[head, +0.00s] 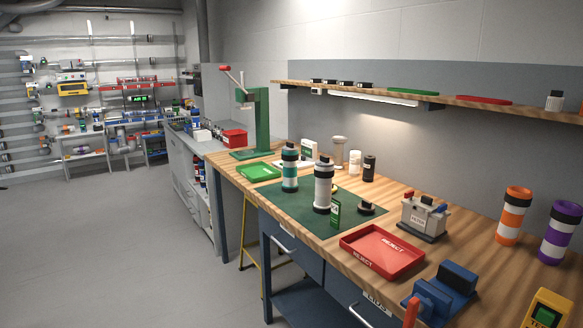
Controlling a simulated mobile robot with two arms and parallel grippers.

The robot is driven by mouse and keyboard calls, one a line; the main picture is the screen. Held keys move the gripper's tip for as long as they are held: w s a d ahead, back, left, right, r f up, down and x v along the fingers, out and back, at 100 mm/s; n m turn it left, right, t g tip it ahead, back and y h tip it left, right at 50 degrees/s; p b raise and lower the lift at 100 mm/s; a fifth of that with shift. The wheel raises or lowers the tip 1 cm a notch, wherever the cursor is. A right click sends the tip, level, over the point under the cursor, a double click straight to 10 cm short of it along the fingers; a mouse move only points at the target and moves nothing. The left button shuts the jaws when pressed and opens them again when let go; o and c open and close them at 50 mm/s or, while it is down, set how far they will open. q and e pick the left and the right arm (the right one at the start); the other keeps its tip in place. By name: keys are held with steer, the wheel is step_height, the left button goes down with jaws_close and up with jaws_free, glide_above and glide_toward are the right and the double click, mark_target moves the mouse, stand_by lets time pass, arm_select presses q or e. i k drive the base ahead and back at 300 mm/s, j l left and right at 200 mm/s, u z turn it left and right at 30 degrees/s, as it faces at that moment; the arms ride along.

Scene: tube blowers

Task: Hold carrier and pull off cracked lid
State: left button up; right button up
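A white carrier with black bands and a dark top (323,187) stands upright on the green mat (345,203). A teal and white carrier with black bands (289,170) stands upright behind it to the left. An orange and white carrier (514,215) and a purple and white carrier (560,232) stand at the right of the bench. A small dark lid-like piece (367,208) lies on the mat. Which lid is cracked is too small to tell. Neither of my grippers is in view.
A red REJECT tray (382,251), a blue vise (450,285) and a grey box with coloured tops (424,216) are on the wooden bench. A green tray (258,172) and green press (256,120) stand at the far end. A shelf (360,92) runs above. The floor at left is clear.

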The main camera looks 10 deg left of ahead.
mark_target(290, 147)
steer(key=i+j+u, duration=0.6)
steer(key=i, duration=0.25)
steer(key=i+j+u, duration=0.3)
steer(key=i, duration=0.2)
steer(key=i+u, duration=0.3)
steer(key=i, duration=0.15)
steer(key=i+z, duration=0.3)
steer(key=i, duration=0.15)
steer(key=i+j+z, duration=0.5)
steer(key=z, duration=0.3)
steer(key=i+j+z, duration=0.25)
steer(key=z, duration=0.25)
steer(key=i+j+z, duration=0.25)
steer(key=z, duration=0.2)
steer(key=i+j+z, duration=0.1)
steer(key=j+z, duration=0.4)
steer(key=l, duration=0.1)
